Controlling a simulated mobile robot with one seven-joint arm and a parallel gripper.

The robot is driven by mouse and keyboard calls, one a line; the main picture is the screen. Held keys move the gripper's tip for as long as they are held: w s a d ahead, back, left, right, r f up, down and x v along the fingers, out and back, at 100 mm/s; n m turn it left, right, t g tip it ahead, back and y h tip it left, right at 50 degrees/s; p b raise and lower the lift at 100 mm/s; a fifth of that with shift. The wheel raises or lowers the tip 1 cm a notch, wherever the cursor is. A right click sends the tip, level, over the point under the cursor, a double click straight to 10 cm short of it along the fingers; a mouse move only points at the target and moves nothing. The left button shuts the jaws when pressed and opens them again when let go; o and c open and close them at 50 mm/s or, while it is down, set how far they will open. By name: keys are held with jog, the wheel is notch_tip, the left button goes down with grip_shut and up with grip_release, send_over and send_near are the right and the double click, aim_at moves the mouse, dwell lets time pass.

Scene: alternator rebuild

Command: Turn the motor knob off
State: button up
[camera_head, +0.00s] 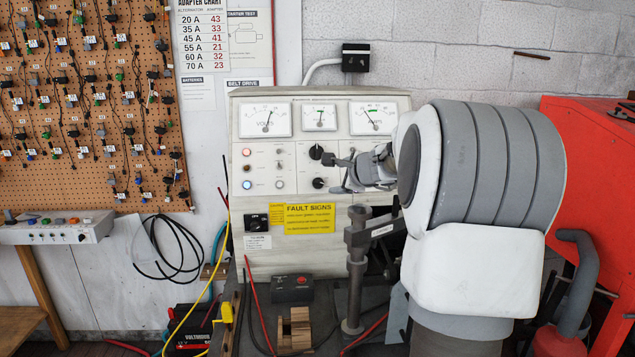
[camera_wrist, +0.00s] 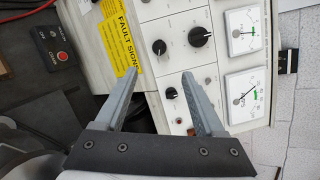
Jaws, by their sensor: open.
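A pale test bench panel (camera_head: 290,160) carries several knobs. In the head view a larger black knob (camera_head: 316,152) sits above a smaller black knob (camera_head: 318,183), both left of my gripper (camera_head: 345,174). The wrist view shows the larger knob (camera_wrist: 200,37) and the smaller one (camera_wrist: 159,46) beyond the fingertips. Another small black knob (camera_wrist: 171,94) shows between the fingers of my gripper (camera_wrist: 162,80), which is open and empty. My gripper hides that knob in the head view. The knob labels are too small to read, so I cannot tell which is the motor knob.
Three meters, one the amp meter (camera_head: 374,118), top the panel. A yellow fault signs label (camera_head: 305,218) is below the knobs. A metal post (camera_head: 357,260) stands below my gripper. A black box with a red button (camera_head: 291,289) sits on the bench. A red cabinet (camera_head: 590,150) is at right.

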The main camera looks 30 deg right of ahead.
aim_at(319, 182)
jog(key=p+x, duration=0.3)
jog(key=x, duration=1.1)
jog(key=shift+w+f, duration=0.2)
grip_shut()
